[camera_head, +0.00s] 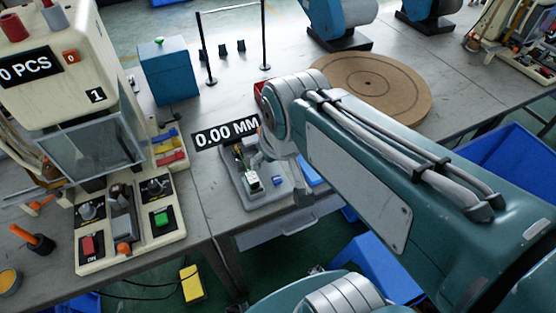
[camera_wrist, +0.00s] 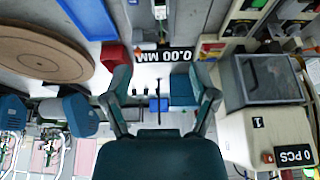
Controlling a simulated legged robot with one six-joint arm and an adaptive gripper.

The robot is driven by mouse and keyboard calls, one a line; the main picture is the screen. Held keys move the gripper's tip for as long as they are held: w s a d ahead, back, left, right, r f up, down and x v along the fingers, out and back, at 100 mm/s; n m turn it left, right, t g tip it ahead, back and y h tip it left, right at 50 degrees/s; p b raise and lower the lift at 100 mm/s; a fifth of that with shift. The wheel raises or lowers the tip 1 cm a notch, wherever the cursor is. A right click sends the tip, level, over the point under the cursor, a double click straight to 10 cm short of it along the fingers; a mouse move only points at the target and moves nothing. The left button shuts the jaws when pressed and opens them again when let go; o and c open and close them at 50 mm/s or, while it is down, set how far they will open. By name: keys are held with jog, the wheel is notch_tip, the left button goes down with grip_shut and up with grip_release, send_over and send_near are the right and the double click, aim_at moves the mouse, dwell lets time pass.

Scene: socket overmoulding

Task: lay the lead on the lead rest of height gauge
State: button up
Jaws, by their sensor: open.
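The height gauge (camera_head: 268,197) has a grey base near the bench's front edge and a display (camera_head: 226,132) reading 0.00 MM. The display also shows upside down in the wrist view (camera_wrist: 165,55). I cannot make out the lead or tell which part is the lead rest. My gripper (camera_wrist: 160,78) is open, with nothing seen between its fingers. In the head view my wrist covers part of the gauge, and my fingers cannot be told clearly.
A press machine (camera_head: 60,70) with a button panel (camera_head: 120,225) stands at left. A teal box (camera_head: 168,72), a thin-posted frame (camera_head: 264,35) and a round brown board (camera_head: 372,86) are behind. Blue bins (camera_head: 505,160) stand below the bench. The bench behind the gauge has free room.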

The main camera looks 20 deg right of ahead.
jog(key=shift+t, duration=0.5)
jog(key=s, duration=0.4)
jog(key=shift+s+r, duration=0.15)
jog(key=shift+r, duration=0.15)
